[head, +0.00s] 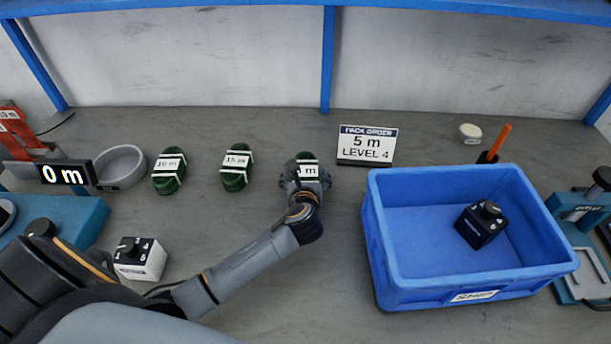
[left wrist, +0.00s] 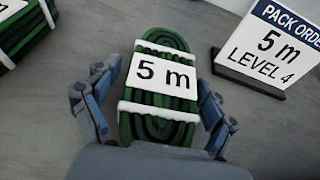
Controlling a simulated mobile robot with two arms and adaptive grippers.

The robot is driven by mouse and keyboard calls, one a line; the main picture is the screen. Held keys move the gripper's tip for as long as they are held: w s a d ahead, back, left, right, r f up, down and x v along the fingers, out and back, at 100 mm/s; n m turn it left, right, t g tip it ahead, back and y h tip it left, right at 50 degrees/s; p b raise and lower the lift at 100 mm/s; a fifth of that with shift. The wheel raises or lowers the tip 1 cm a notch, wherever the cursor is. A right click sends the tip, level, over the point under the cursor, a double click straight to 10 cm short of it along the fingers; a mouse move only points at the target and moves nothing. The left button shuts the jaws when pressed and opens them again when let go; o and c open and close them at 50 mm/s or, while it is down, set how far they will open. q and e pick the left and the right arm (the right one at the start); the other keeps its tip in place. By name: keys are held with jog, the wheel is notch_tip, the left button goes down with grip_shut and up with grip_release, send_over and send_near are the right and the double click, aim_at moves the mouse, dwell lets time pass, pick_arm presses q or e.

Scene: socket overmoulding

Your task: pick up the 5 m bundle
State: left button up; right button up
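The 5 m bundle (head: 307,157) is a green coil with white bands and a white label, lying on the bench left of the order sign. In the left wrist view the bundle (left wrist: 160,76) shows its "5 m" label clearly. My left gripper (head: 305,181) is over the bundle and hides its near part in the head view. In the left wrist view my left gripper (left wrist: 158,92) has one finger on each side of the bundle, open and close to its sides. Contact cannot be made out. My right gripper is not in view.
Two similar green bundles, (head: 235,167) and (head: 169,171), lie to the left. The order sign (head: 367,146) reads "5 m LEVEL 4". A blue crate (head: 470,283) with a black device (head: 482,225) inside stands at right. A grey bowl (head: 121,168) and a white device (head: 140,258) are at left.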

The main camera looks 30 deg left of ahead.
pick_arm(q)
jog(key=c, duration=0.9)
jog(key=shift+c, duration=0.2)
